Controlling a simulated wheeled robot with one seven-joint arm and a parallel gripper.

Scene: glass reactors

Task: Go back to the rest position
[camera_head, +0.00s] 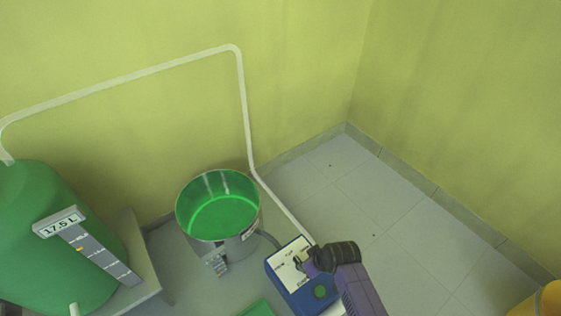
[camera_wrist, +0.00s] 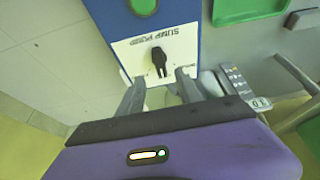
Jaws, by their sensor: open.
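My gripper (camera_head: 308,262) is at the sump pump box, on the near right of the bucket in the head view. In the wrist view my gripper (camera_wrist: 160,76) has its two grey fingers spread apart with nothing held between them. The blue sump pump box (camera_head: 284,270) has a white panel (camera_wrist: 185,50) lettered SUMP PUMP. A black knob (camera_wrist: 158,60) on that panel lies just beyond the fingertips, between them in the picture. I cannot tell whether a finger touches it. A green round button (camera_head: 320,291) is also on the box.
A metal bucket (camera_head: 247,215) of green liquid stands on the floor. A yellow object (camera_head: 545,302) is bottom right. The tiled floor (camera_head: 370,210) beyond is clear.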

